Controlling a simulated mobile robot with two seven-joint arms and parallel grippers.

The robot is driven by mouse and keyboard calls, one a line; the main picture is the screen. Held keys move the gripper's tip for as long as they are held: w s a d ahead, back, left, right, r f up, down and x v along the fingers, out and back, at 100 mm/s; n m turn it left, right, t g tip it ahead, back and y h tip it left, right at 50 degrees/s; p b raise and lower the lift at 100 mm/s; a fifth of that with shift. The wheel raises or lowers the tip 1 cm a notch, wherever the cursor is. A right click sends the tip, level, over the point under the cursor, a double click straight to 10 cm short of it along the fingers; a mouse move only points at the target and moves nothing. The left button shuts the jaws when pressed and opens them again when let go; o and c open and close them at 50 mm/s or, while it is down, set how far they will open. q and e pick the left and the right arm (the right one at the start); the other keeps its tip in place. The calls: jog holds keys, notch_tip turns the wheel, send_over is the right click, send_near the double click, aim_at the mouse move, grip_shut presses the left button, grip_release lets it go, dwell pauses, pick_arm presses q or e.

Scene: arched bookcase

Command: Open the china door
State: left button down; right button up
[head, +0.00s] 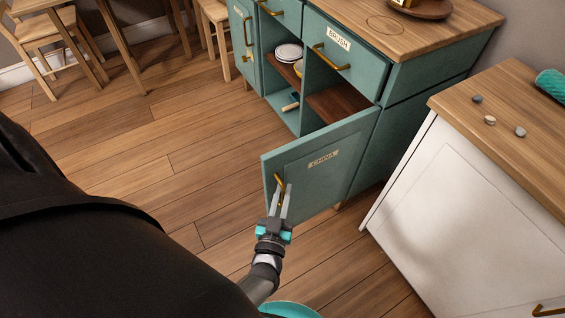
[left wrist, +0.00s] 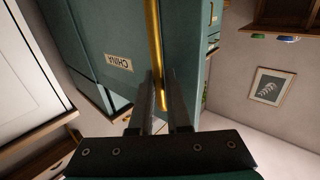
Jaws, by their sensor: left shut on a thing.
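The teal door labelled CHINA (head: 345,155) stands swung out from the teal cabinet (head: 420,100), hinged at its right side. Its inside space, with a brown shelf board (head: 338,103), shows behind it. My left gripper (head: 281,200) is shut on the door's brass handle (head: 278,183) near the door's free edge. In the left wrist view the handle (left wrist: 154,50) runs down between my left fingers (left wrist: 160,105), and the CHINA label (left wrist: 118,62) shows beside it. My right gripper is not in view.
A white cabinet with a wooden top (head: 460,170) stands close to the right of the open door. Wooden chairs (head: 45,30) are at the far left. The wooden floor (head: 170,130) left of the door is clear.

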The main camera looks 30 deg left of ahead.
pick_arm(q)
jog(key=shift+d, duration=0.2)
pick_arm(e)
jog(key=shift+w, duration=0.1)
pick_arm(q)
jog(key=c, duration=0.9)
grip_release()
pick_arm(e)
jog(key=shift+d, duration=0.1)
